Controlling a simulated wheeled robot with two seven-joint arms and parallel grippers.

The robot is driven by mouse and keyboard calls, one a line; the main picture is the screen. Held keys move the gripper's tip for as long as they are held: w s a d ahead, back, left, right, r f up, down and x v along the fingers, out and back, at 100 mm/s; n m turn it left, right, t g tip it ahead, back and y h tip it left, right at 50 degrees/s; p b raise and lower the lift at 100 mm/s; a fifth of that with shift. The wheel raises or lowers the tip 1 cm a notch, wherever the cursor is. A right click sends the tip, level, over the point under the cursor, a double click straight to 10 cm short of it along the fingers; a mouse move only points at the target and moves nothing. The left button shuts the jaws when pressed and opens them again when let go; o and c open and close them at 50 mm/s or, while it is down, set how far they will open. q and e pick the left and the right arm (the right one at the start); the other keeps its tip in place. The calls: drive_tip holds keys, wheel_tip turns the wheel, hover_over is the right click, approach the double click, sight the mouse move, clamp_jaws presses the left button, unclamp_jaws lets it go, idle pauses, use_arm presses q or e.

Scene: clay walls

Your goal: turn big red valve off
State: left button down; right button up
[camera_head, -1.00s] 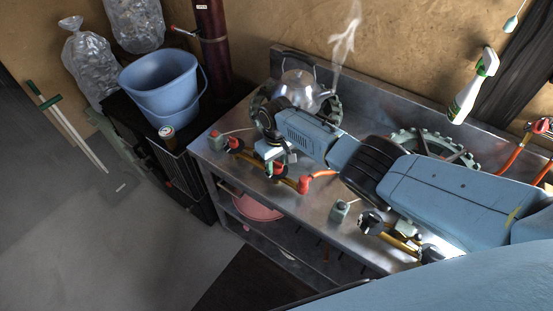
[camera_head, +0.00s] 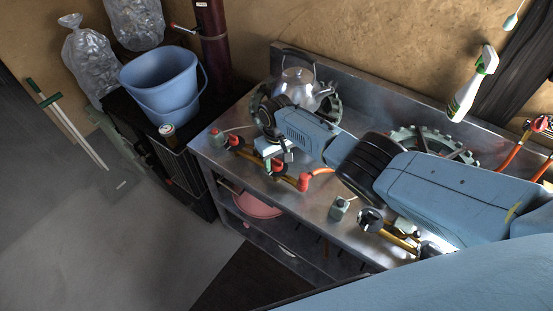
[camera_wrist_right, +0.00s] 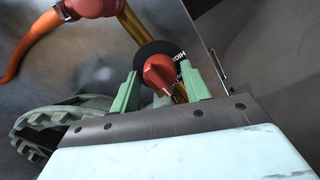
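A red valve knob (camera_wrist_right: 160,73) sits on a black dial with white lettering, on a brass pipe, in the right wrist view. In the head view this knob (camera_head: 277,165) shows small below my right wrist. My right gripper (camera_wrist_right: 160,88) has its two green fingers apart, one on each side of the knob; I see narrow gaps and no clear grip. The gripper also shows in the head view (camera_head: 276,154), above the pipe. Another red knob (camera_head: 235,141) sits farther left on the pipe. My left gripper is out of view.
A red elbow (camera_head: 303,182) with an orange hose joins the pipe's right end. A second brass pipe (camera_head: 398,241) lies at the bench front. A blue bucket (camera_head: 160,88) stands left.

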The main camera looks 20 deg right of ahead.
sight(276, 160)
wheel_tip(276, 160, up, 13)
drive_tip(key=p, duration=0.3)
drive_tip(key=shift+r+p, duration=0.2)
drive_tip(key=shift+p, duration=0.15)
